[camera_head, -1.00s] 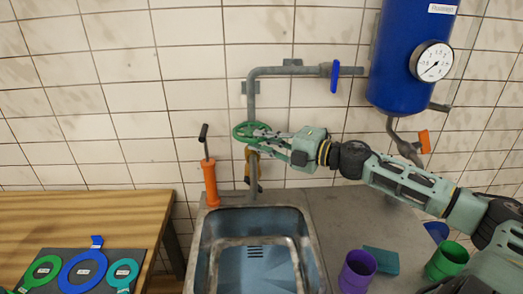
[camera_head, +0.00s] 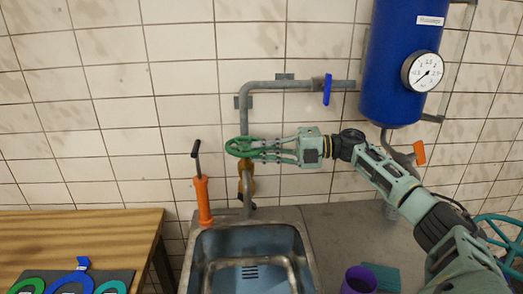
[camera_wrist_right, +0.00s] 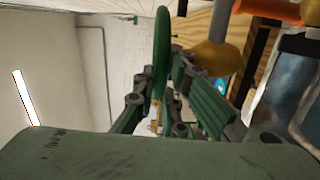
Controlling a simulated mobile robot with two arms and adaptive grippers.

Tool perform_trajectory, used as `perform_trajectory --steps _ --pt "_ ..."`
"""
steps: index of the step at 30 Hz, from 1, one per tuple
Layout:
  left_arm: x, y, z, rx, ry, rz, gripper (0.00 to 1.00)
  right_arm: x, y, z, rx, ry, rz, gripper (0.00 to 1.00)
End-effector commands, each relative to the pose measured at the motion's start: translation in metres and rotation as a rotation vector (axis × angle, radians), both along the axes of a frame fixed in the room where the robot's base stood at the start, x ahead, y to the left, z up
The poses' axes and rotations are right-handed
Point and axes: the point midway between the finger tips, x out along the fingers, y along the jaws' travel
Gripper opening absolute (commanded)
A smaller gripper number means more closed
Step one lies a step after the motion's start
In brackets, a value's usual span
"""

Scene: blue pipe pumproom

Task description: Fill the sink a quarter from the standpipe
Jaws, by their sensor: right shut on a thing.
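A grey standpipe (camera_head: 244,112) runs down the tiled wall behind the sink. It bends right at the top to a blue lever valve (camera_head: 327,89). A green handwheel (camera_head: 231,148) sits on the standpipe, above a brass-coloured body (camera_head: 248,186). My right gripper (camera_head: 256,150) is shut on the handwheel's right side; in the right wrist view the green rim (camera_wrist_right: 161,50) stands between the fingers. The steel sink (camera_head: 310,262) lies below, with a drain grille at its back; I cannot tell whether it holds water. My left gripper is not in view.
An orange hand pump (camera_head: 203,200) stands at the sink's back left corner. A blue tank (camera_head: 390,70) with a gauge (camera_head: 422,71) hangs at right. A purple cup (camera_head: 359,280) and teal block (camera_head: 384,276) are on the counter. A wooden table (camera_head: 70,240) is at left.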

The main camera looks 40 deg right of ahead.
Motion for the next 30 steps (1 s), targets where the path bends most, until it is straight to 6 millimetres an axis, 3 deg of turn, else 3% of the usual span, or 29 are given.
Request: perform_trajectory --steps 12,13,18,30 --pt "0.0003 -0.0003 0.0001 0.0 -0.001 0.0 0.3 0.0004 -0.0002 0.0011 0.0 -0.003 0.004 0.0" --pt "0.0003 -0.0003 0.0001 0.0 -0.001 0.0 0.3 0.0004 -0.0002 0.0012 0.001 -0.004 0.004 0.13" --pt "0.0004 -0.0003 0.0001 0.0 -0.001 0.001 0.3 0.0004 -0.0002 0.0008 0.001 -0.003 0.004 0.28" --pt "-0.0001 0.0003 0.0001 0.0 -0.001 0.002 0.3 -0.0033 -0.0057 0.0004 -0.001 0.001 0.002 0.29"
